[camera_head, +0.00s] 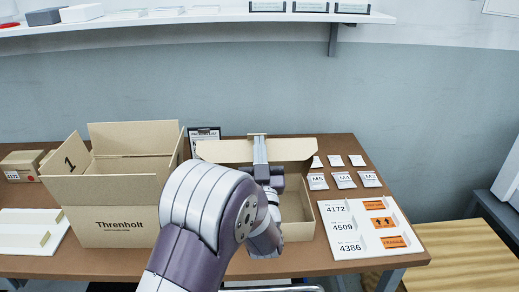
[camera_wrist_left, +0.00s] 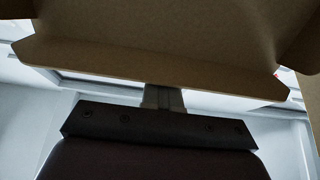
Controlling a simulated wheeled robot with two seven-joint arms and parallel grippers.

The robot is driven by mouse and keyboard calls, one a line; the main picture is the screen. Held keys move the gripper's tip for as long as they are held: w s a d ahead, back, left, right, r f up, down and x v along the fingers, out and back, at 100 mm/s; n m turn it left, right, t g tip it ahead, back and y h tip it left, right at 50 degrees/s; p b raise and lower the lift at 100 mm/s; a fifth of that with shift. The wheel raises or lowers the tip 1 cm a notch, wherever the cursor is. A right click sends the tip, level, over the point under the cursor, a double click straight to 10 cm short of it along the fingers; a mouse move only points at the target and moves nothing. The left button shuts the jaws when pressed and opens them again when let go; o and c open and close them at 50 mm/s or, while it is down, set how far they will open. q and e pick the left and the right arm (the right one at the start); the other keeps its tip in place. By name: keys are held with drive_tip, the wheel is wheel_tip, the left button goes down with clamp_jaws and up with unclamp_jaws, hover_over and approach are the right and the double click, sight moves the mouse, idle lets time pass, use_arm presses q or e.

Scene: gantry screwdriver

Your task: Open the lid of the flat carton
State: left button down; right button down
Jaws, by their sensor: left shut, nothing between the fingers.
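The flat carton (camera_head: 298,219) stands on the table in the middle of the head view, partly hidden behind my left arm. Its lid (camera_head: 225,151) is raised at the back, tilted up from the rear edge. My left gripper (camera_head: 258,143) is at the lid's upper edge, with its fingers shut and nothing between them. In the left wrist view the brown lid (camera_wrist_left: 170,45) fills the upper part, and the shut fingers (camera_wrist_left: 163,97) are at its near edge; I cannot tell if they touch it. My right gripper is not in view.
A large open box marked Threnholt (camera_head: 108,226) stands left of the carton. Small labelled packets (camera_head: 343,180) and a white label board (camera_head: 350,237) lie to the right. A clipboard (camera_head: 205,134) stands behind. A shelf (camera_head: 200,17) runs along the wall above.

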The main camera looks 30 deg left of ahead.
use_arm(q)
drive_tip(key=w+a+r+g+p, duration=0.1)
drive_tip(key=p, duration=0.2)
drive_tip(key=w+a+r+g+h+p, duration=0.1)
drive_tip(key=w+r+p, duration=0.1)
drive_tip(key=p, duration=0.1)
drive_tip(key=w+a+r+g+p, duration=0.1)
drive_tip(key=w+r+p, duration=0.1)
drive_tip(key=p, duration=0.1)
drive_tip(key=shift+w+a+r+h, duration=0.1)
drive_tip(key=shift+w+a+h, duration=0.1)
drive_tip(key=shift+h, duration=0.2)
drive_tip(key=w, duration=0.1)
drive_tip(key=w+a, duration=0.1)
drive_tip(key=w+b, duration=0.1)
drive_tip(key=shift+a+f+g, duration=0.3)
drive_tip(key=shift+a+f, duration=0.1)
drive_tip(key=shift+f, duration=0.1)
